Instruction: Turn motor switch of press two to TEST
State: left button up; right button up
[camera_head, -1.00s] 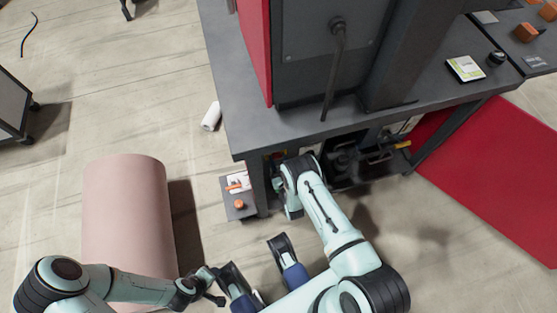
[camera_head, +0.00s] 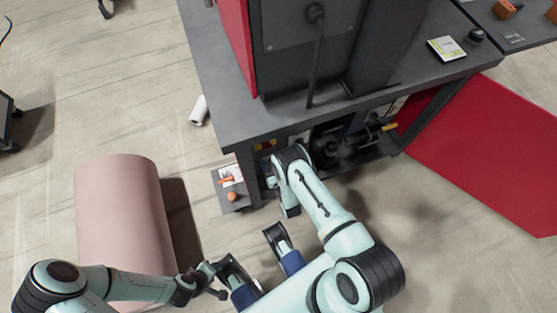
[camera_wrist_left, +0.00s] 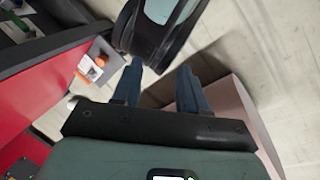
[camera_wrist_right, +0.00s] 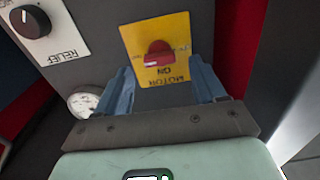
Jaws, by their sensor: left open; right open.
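The motor switch, a red knob (camera_wrist_right: 158,54) on a yellow plate (camera_wrist_right: 180,27), is on a grey panel in the right wrist view. Its lettering appears upside down, with MOTOR and ON readable; I cannot tell its setting surely. My right gripper (camera_wrist_right: 161,75) is open, its blue fingers on either side of the plate's lower part in the picture, with nothing between them. The knob appears beyond the fingertips. My left gripper (camera_wrist_left: 160,76) is open and empty, away from the press.
A RELIEF knob (camera_wrist_right: 30,21) and a gauge (camera_wrist_right: 84,102) sit beside the switch. A pink roll (camera_head: 118,215) lies near my left arm.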

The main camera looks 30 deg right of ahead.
pick_arm(q)
jog(key=s+d+r+g+p, duration=0.2)
jog(key=s+r+p, duration=0.3)
jog(key=r+p, duration=0.2)
jog(key=shift+s+h, duration=0.3)
jog(key=shift+s, duration=0.05)
pick_arm(e)
jog(key=v, duration=0.9)
jog(key=shift+s+a, duration=0.15)
jog(key=shift+s, duration=0.1)
